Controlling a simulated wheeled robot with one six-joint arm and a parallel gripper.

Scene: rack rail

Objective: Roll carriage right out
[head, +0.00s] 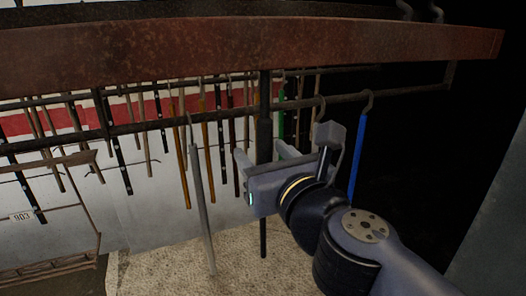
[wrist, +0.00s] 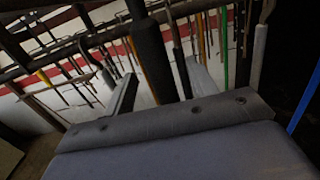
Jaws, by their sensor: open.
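A dark bar with a thicker padded sleeve (head: 264,110) hangs upright below the rusty overhead beam (head: 250,45). It also shows in the wrist view (wrist: 147,45), running down between the fingers. My gripper (head: 262,160) is open at the lower part of this bar, with one finger on each side. The wrist view also shows my gripper (wrist: 160,75) open around the bar; I cannot tell whether either finger touches it. A dark horizontal rail (head: 225,114) carries several hanging rods. Which part is the carriage is not clear from these frames.
A blue rod (head: 357,155) hangs from a hook right of my gripper. A grey rod (head: 203,200) hangs close on its left. Several thin rods (head: 185,150) hang behind. A wire frame with a number tag (head: 21,216) stands at the left. The far right is dark.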

